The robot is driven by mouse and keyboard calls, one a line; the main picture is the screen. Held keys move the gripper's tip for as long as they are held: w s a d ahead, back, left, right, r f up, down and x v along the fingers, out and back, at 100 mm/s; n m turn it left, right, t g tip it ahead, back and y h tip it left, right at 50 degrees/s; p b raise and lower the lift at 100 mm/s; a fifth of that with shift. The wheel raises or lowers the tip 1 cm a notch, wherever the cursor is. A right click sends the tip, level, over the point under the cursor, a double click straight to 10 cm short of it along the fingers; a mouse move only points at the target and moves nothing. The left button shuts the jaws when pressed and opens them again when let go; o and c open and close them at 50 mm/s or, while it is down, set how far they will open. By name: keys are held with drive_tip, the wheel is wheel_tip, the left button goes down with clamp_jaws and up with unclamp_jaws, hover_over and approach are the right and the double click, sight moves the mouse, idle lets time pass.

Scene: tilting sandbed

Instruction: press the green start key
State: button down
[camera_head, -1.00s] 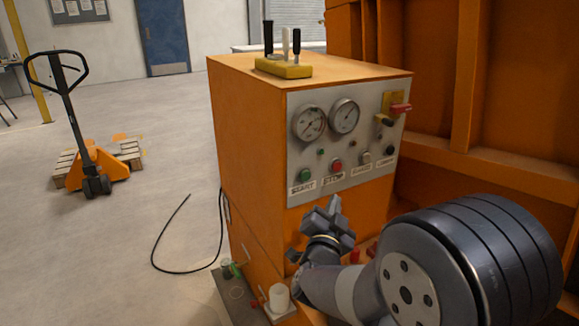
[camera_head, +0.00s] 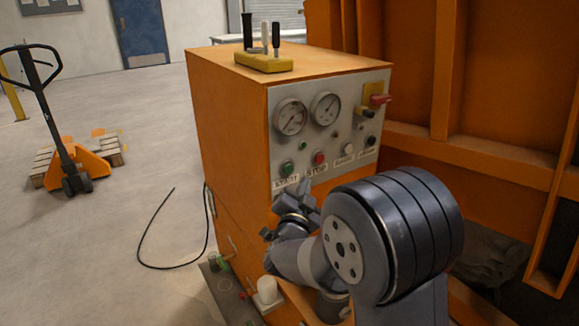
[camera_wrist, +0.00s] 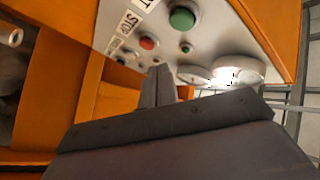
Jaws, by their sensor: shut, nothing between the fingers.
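The green start key (camera_head: 287,169) is a round green button at the lower left of the grey control panel (camera_head: 345,135), above a label reading START. It also shows at the top of the wrist view (camera_wrist: 182,18). The red stop button (camera_head: 319,158) sits to its right. My gripper (camera_head: 304,190) is shut and empty, just below the START label in the head view; its closed fingers also show in the wrist view (camera_wrist: 158,84). The fingers do not appear to touch the green key. The exact gap to the panel cannot be told.
Two gauges (camera_head: 290,117), a white button (camera_head: 348,149), black knobs and a red handle (camera_head: 380,100) share the panel. A yellow lever block (camera_head: 263,62) stands on the orange cabinet (camera_head: 230,130). A pallet jack (camera_head: 75,165) is at left.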

sight(294, 168)
drive_tip(key=shift+w+a, duration=0.6)
drive_tip(key=shift+w, duration=0.25)
drive_tip(key=shift+w+a, duration=0.55)
drive_tip(key=shift+w, duration=0.25)
idle(0.9)
drive_tip(key=shift+w+a+b, duration=0.25)
drive_tip(key=shift+w+b, duration=0.1)
drive_tip(key=shift+w+a, duration=0.25)
drive_tip(key=shift+w, duration=0.15)
idle(0.7)
drive_tip(key=shift+s+d, duration=0.1)
idle(0.3)
drive_tip(key=shift+s+d+b, duration=0.4)
drive_tip(key=shift+s+b, duration=0.2)
drive_tip(key=shift+s, duration=0.05)
